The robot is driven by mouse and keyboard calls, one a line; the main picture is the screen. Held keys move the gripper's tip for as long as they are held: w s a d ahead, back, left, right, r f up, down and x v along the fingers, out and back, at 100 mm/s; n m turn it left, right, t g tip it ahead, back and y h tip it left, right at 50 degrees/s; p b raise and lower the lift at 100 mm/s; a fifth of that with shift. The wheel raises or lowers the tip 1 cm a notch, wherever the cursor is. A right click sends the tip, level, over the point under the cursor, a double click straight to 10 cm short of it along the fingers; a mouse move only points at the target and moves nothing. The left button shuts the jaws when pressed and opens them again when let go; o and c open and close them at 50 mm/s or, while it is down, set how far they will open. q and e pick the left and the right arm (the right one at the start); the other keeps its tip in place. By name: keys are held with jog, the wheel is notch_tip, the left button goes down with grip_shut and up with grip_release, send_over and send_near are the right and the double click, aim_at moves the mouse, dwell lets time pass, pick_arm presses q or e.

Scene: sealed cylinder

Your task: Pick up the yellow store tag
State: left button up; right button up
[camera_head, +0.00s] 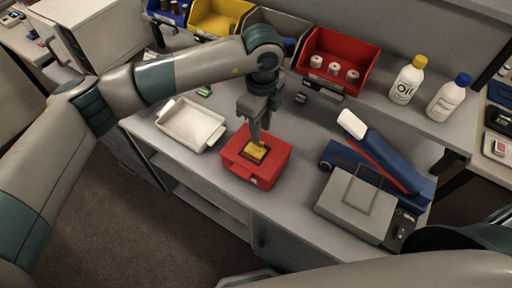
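The yellow store tag (255,152) lies on the top of a red box (267,174) on the workbench. My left gripper (259,143) points down from above with its fingertips at the far edge of the tag. They look very close to it or touching; I cannot tell which. The fingers overlap in this view, so whether they are open or closed on the tag is unclear. Part of my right arm shows at the lower right, but its gripper is out of view.
A white tray (191,124) sits left of the red box. A blue and grey sealing machine (355,205) stands to the right. Behind are a red bin (338,66) with spools, other bins and two bottles (407,82). Bare bench (300,215) lies between box and machine.

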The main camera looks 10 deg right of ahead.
aim_at(256, 148)
pick_arm(q)
jog(key=shift+w+a+f+b, duration=0.15)
jog(key=shift+f+b, duration=0.45)
jog(key=shift+f, duration=1.7)
jog(key=shift+c, duration=0.6)
grip_shut()
